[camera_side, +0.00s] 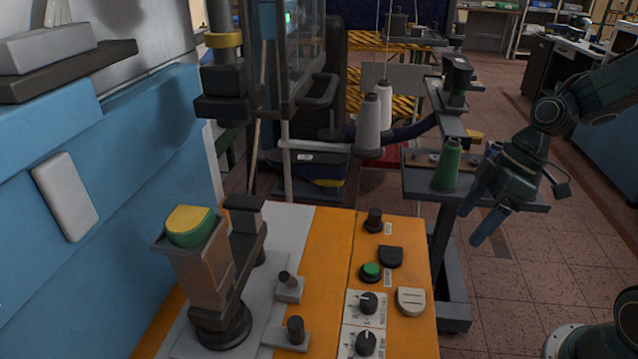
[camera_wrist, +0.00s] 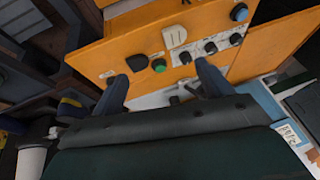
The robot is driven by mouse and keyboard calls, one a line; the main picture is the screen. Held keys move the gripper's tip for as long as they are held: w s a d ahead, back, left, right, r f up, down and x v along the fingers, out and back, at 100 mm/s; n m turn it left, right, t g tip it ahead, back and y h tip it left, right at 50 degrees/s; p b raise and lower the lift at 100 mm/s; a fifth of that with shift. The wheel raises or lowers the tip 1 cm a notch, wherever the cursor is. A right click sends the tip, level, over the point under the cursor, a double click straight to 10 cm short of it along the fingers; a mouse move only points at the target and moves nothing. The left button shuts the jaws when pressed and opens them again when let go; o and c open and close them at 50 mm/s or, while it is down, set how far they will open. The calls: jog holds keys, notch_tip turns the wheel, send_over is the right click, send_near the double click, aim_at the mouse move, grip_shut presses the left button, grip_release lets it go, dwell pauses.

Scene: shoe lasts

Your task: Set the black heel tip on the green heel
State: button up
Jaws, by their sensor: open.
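The black heel tip (camera_side: 390,257), a D-shaped flat piece, lies on the orange panel beside a green button. It also shows in the wrist view (camera_wrist: 137,62), near the left fingertip in the picture. The green heel (camera_side: 190,232) has green sides and a yellow top face, and sits on top of a brown last on a dark stand at the left in the side view. I cannot make it out in the wrist view. My gripper (camera_side: 473,227) is open and empty, right of the panel and above it. Its two fingers show in the wrist view (camera_wrist: 162,71), pointing toward the panel.
A cream D-shaped piece (camera_side: 410,301) lies near the black one. The orange panel (camera_side: 336,240) carries a green button (camera_side: 370,271), black knobs (camera_side: 367,302) and small black posts. A shelf with a green thread cone (camera_side: 449,165) stands behind my gripper.

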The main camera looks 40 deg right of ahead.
jog(key=w+d+f+n+t+y, duration=0.2)
jog(key=w+d+f+t+y, duration=0.2)
jog(key=f, duration=0.6)
jog(key=shift+d+f+n+t+y, duration=0.35)
jog(key=shift+d+t+y, duration=0.55)
jog(key=shift+d+y, duration=0.4)
jog(key=shift+a, duration=0.1)
send_near(392, 254)
jog(key=shift+x, duration=1.6)
jog(key=shift+w, duration=0.1)
jog(key=shift+x, duration=2.5)
jog(key=c, duration=1.1)
